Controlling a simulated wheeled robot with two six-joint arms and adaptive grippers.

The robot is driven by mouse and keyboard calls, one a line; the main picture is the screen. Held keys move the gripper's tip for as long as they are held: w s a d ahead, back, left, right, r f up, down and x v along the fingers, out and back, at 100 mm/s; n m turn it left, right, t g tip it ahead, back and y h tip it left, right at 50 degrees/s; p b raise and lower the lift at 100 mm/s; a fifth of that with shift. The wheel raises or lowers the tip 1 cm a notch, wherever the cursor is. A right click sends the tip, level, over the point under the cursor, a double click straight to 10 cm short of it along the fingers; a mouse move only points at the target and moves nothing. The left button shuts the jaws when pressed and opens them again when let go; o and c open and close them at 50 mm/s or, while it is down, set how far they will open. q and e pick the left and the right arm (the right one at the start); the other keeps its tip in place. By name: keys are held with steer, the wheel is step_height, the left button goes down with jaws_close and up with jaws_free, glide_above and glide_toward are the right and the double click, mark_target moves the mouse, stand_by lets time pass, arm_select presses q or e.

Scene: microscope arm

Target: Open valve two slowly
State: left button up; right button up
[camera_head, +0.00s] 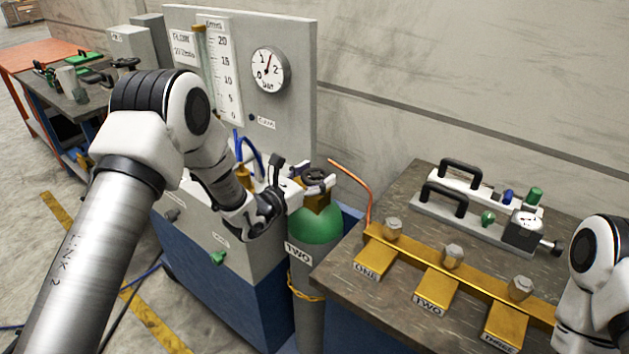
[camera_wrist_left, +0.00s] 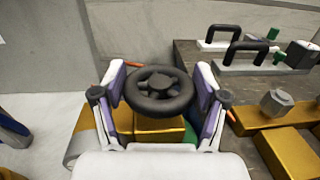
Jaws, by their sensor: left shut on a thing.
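The cylinder labelled TWO (camera_head: 318,228) stands upright with a green shoulder and a brass valve body on top. Its black round handwheel (camera_head: 318,175) also shows in the left wrist view (camera_wrist_left: 158,90). My left gripper (camera_head: 308,185) reaches in level with the wheel. In the left wrist view its fingers (camera_wrist_left: 160,84) stand on either side of the wheel, shut on its rim. The brass valve body (camera_wrist_left: 150,126) shows below the wheel. Of my right arm, only a part shows at the right edge; its gripper is out of view.
A bench (camera_head: 400,215) at the right carries a brass manifold (camera_head: 455,270) with blocks labelled ONE, TWO and THREE, plus fixtures with black handles (camera_head: 445,200). A copper pipe (camera_head: 350,175) rises beside the cylinder. A panel with a gauge (camera_head: 270,70) stands behind.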

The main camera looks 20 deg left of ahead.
arm_select(q)
steer(key=shift+r, duration=0.1)
steer(key=o, duration=1.2)
steer(key=shift+w, duration=0.1)
steer(key=shift+c, duration=0.2)
steer(key=shift+w+d, duration=0.1)
steer(key=v, duration=1.2)
